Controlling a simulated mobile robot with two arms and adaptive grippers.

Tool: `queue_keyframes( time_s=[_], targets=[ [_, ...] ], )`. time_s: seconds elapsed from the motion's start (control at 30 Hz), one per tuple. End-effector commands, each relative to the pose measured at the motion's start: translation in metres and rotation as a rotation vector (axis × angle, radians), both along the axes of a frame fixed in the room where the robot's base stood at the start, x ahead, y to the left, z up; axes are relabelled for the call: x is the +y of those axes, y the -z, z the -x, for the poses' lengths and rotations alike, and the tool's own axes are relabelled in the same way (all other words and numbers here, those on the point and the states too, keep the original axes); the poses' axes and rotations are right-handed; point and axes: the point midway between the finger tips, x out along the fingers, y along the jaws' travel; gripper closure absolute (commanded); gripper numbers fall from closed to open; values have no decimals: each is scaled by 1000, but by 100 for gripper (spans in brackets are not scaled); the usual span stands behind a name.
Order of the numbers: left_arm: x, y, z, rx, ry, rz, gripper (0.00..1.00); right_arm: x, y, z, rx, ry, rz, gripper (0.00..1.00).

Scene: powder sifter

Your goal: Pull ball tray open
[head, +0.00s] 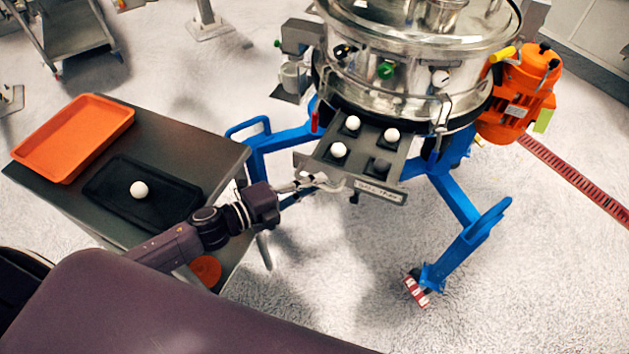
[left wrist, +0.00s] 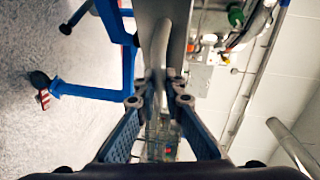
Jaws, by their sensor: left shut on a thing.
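The ball tray (head: 366,147) is a grey drawer sticking out from under the round steel sifter (head: 385,75). Three white balls (head: 338,150) sit in its pockets, and the pocket at the front right shows dark, with no white ball. A curved metal handle (head: 330,184) runs along its front edge beside a label. My left gripper (head: 302,187) is at the left end of this handle, shut on it. In the left wrist view the handle (left wrist: 170,60) passes between my left fingertips (left wrist: 159,101). My right gripper is not in view.
A dark side table (head: 205,150) on the left carries an orange tray (head: 75,135) and a black tray (head: 105,195) with one white ball (head: 139,189). Blue sifter legs (head: 455,195) and an orange motor (head: 520,95) stand at the right. Floor in front is clear.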

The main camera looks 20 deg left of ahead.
Motion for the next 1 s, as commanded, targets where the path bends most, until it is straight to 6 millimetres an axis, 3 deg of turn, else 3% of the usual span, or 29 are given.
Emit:
queue_keyframes(
  time_s=[0.47,0.5,0.63,1.0],
  targets=[
    [0,-2,-1,-3,0,1,100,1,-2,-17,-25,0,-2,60],
    [0,-2,-1,-3,0,1,88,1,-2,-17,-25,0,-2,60],
    [0,-2,-1,-3,0,1,74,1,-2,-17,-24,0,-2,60],
    [2,-2,2,-2,0,1,73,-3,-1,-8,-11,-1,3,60]
  ],
)
